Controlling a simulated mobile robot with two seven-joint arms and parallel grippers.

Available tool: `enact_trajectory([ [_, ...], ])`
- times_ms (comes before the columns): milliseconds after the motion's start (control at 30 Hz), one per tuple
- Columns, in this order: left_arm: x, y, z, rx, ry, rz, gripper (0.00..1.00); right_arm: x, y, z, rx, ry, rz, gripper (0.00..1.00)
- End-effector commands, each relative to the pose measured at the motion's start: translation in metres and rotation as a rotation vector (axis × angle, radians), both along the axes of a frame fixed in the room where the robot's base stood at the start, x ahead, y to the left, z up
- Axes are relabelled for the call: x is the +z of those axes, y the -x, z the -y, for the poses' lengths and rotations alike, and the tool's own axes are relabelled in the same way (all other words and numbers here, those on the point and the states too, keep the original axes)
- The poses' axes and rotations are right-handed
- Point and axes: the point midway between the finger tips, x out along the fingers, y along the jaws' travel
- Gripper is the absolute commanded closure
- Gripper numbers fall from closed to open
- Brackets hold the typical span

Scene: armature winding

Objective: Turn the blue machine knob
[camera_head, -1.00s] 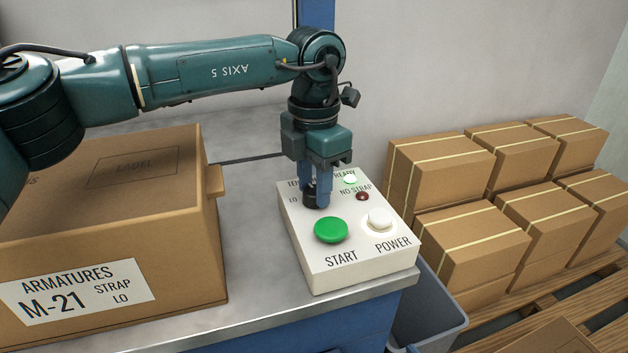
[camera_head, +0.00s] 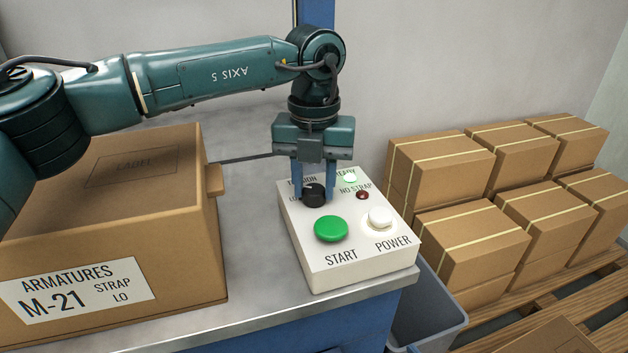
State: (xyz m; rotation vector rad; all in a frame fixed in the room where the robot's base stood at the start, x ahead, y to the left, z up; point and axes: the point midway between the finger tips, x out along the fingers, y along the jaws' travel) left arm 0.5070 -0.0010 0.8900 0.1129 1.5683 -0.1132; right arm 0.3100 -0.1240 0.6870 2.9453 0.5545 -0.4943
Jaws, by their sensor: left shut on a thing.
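A black round knob (camera_head: 314,197) sits at the back left of a white control box (camera_head: 345,268). The lettering beside it is partly hidden; "LO" is partly visible at its left. My left gripper (camera_head: 314,187) points down over the box with its two blue fingers on either side of the knob, shut on it. The fingers cover parts of the knob's sides, and its pointer setting cannot be read clearly. My right gripper is not in view.
The box also carries a green START button (camera_head: 331,228), a white POWER button (camera_head: 380,217), a lit READY lamp (camera_head: 350,178) and a dark red NO STRAP lamp (camera_head: 362,195). A carton (camera_head: 190,270) labelled "M-21 STRAP LO" stands left. Strapped cartons (camera_head: 470,250) are stacked right.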

Motion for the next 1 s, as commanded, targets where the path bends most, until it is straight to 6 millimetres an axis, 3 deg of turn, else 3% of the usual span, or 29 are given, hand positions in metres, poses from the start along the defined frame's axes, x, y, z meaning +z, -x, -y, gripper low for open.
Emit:
enact_trajectory([
  [700, 0.0008, -0.0005, -0.0001, 0.083, 0.001, 0.002, 0.90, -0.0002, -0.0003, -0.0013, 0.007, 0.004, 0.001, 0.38],
  [733, 0.0008, -0.0005, -0.0001, 0.083, 0.001, 0.002, 0.66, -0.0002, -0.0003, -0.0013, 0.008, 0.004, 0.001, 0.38],
  [1000, 0.0004, -0.0003, -0.0002, 0.082, 0.000, 0.001, 0.45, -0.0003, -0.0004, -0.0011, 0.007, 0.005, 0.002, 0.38],
])
